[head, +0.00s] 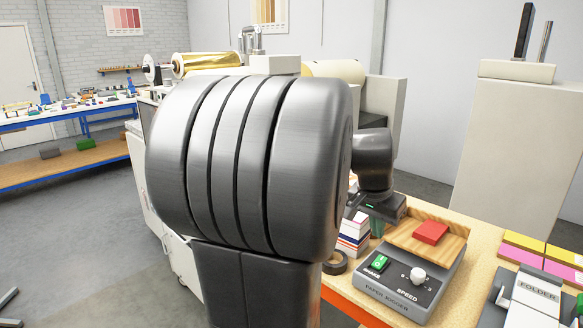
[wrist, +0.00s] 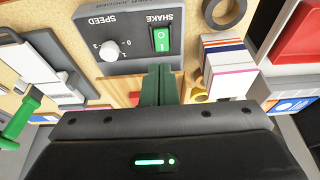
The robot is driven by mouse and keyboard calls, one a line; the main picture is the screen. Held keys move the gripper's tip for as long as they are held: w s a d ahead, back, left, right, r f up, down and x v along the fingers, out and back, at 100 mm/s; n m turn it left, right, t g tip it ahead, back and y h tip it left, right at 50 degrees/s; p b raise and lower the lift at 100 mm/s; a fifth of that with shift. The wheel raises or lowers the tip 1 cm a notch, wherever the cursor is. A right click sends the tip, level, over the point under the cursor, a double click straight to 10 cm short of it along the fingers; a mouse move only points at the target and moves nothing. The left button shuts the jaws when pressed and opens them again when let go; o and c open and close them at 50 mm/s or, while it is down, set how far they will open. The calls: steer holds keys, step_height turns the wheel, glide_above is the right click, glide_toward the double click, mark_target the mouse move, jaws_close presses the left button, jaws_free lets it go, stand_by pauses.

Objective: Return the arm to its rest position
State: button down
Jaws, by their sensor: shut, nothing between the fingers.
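My arm fills the middle of the head view as a large dark ribbed link and hides much of the bench behind it. My gripper (head: 377,228) hangs over the bench beside the paper jogger (head: 408,292), partly hidden by my arm. In the wrist view its two green fingers (wrist: 158,84) are together with nothing between them. They point toward the jogger's panel, which has a green switch (wrist: 161,40) marked SHAKE and a white knob (wrist: 109,50) marked SPEED. I cannot tell if the fingertips touch anything.
A red block (head: 431,232) lies on the jogger's wooden top. A card stack (head: 353,236) and a black tape roll (head: 335,263) are to its left. A folder device (head: 537,292) and coloured pads (head: 524,242) are at right. Open floor lies at left.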

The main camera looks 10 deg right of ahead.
glide_above(379, 263)
step_height(379, 263, down, 6)
steer(key=shift+s+f, duration=0.1)
steer(key=shift+g+y, duration=0.4)
steer(key=shift+w+d+r, duration=0.1)
steer(key=shift+w+r, duration=0.1)
steer(key=shift+r, duration=0.3)
steer(key=v, duration=0.3)
steer(key=shift+s+r, duration=0.1)
steer(key=shift+r, duration=0.1)
steer(key=shift+f, duration=0.1)
